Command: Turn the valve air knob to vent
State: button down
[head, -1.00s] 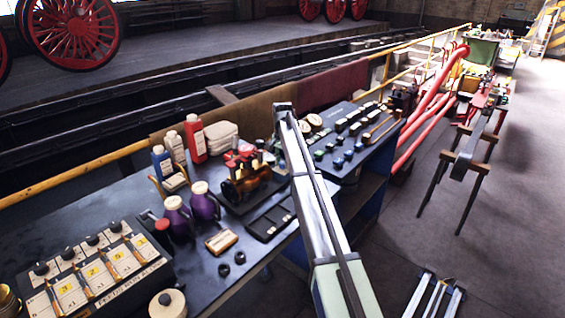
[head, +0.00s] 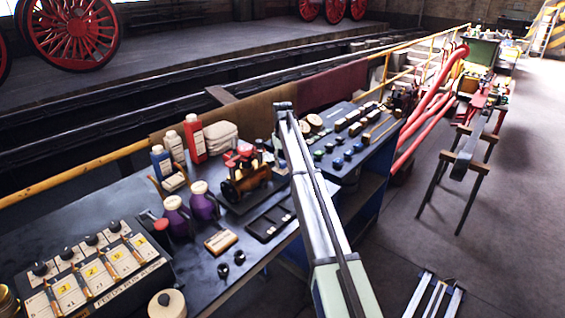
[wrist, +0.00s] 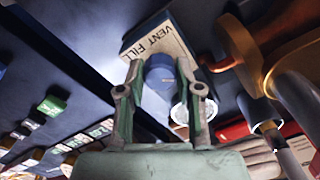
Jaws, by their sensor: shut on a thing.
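In the wrist view, a pale block (wrist: 158,38) carries the words VENT and FILL, which appear upside down or tilted. A round blue knob (wrist: 160,68) sits at the block's lower edge. My gripper (wrist: 160,82) has one finger on each side of the knob and is shut on it. The knob's pointer direction is too small to read. In the head view my arm covers this spot, so the knob and my fingertips are hidden there.
An orange-brown metal body (wrist: 248,45) with a pipe is close to the right of my gripper in the wrist view. In the head view, a small brass engine (head: 245,180), purple bottles (head: 204,203) and a switch box (head: 95,270) stand on the dark bench.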

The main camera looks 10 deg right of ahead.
aim_at(283, 162)
jog(key=shift+n, duration=0.5)
jog(key=c, duration=0.8)
grip_release()
jog(key=shift+o, duration=0.2)
notch_tip(283, 162, up, 12)
